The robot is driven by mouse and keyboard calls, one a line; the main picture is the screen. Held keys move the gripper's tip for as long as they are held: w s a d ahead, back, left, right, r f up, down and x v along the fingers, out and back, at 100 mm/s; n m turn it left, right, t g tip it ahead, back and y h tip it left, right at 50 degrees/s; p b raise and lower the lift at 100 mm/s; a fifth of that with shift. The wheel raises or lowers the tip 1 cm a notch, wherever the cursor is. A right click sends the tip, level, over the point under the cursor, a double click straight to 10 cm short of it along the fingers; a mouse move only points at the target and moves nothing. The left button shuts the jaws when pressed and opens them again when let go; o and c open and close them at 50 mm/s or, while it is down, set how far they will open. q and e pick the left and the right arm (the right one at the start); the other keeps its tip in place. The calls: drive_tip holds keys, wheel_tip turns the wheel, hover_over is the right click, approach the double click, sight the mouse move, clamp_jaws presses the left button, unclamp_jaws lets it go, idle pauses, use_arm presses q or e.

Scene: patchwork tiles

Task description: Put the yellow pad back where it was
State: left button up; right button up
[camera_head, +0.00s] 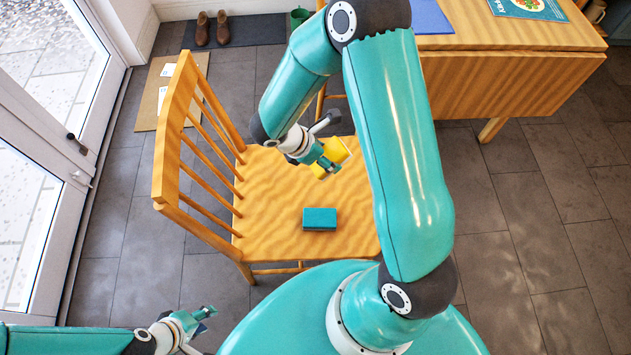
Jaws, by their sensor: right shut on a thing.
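The yellow pad (338,149) is over the far part of the wooden chair's seat (275,190). My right gripper (328,166) is shut on it, and the gripper hides part of it. I cannot tell whether the pad touches the seat. A teal-blue pad (320,219) lies flat on the near part of the seat, apart from the yellow pad. My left gripper (206,318) is low at the bottom left, away from the chair and both pads. Its fingers are too small and angled to show whether they are open.
The chair's slatted back (173,140) stands on the left of the seat. A wooden table (510,75) with a blue mat (430,18) is at the upper right. Brown boots (212,28) stand on a dark mat at the back. Tiled floor at right is clear.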

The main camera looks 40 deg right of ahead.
drive_tip(key=w+f+m+y, duration=0.1)
drive_tip(key=d+m+y+b, duration=0.1)
drive_tip(key=w+f+t+y+b, duration=0.1)
drive_tip(key=y, duration=0.1)
drive_tip(key=shift+w+d+f+m, duration=0.25)
drive_tip(key=shift+w+f+m, duration=0.05)
drive_tip(key=shift+f+m, duration=0.1)
drive_tip(key=w+d+m+t+y+b, duration=0.1)
drive_tip(key=w+d+m+y, duration=0.1)
drive_tip(key=w+d, duration=0.15)
drive_tip(key=f+b, duration=0.1)
drive_tip(key=f, duration=0.5)
drive_tip(key=f+b, duration=0.1)
drive_tip(key=f, duration=0.5)
drive_tip(key=f+b, duration=0.1)
drive_tip(key=f, duration=0.5)
drive_tip(key=shift+w+a+f+b, duration=0.2)
drive_tip(key=shift+w+a+b, duration=0.1)
drive_tip(key=shift+w+a, duration=0.1)
use_arm(q)
wheel_tip(320, 180, down, 8)
drive_tip(key=shift+r, duration=0.15)
use_arm(e)
drive_tip(key=shift+f, duration=0.15)
drive_tip(key=shift+c, duration=0.5)
drive_tip(key=o, duration=1.1)
